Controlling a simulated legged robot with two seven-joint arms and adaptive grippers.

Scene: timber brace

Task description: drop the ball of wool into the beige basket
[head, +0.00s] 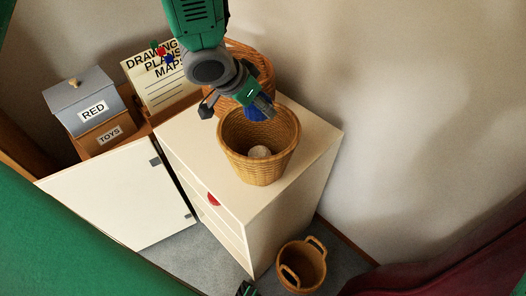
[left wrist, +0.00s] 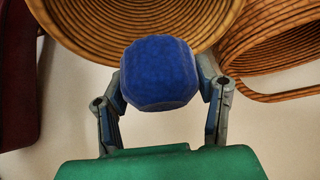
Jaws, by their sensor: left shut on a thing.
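The ball of wool (left wrist: 160,74) is blue and sits between the two fingers of my left gripper (left wrist: 163,88) in the left wrist view. In the head view my left gripper (head: 256,104) comes down from the top, shut on the ball, and the blue ball (head: 257,113) is partly hidden by it. The ball appears over the open mouth of a beige woven basket (head: 258,168) on the white cabinet. A small pale round thing (head: 259,152) shows in this basket. A dark and green piece at the bottom edge may be my right gripper (head: 246,289); its jaws cannot be made out.
A browner wicker basket (head: 262,66) stands behind the beige one. The white cabinet (head: 296,190) has an open door (head: 120,195) at left. A small handled basket (head: 303,266) stands on the floor. A RED box (head: 82,103), TOYS box (head: 107,136) and sign (head: 160,82) are at left.

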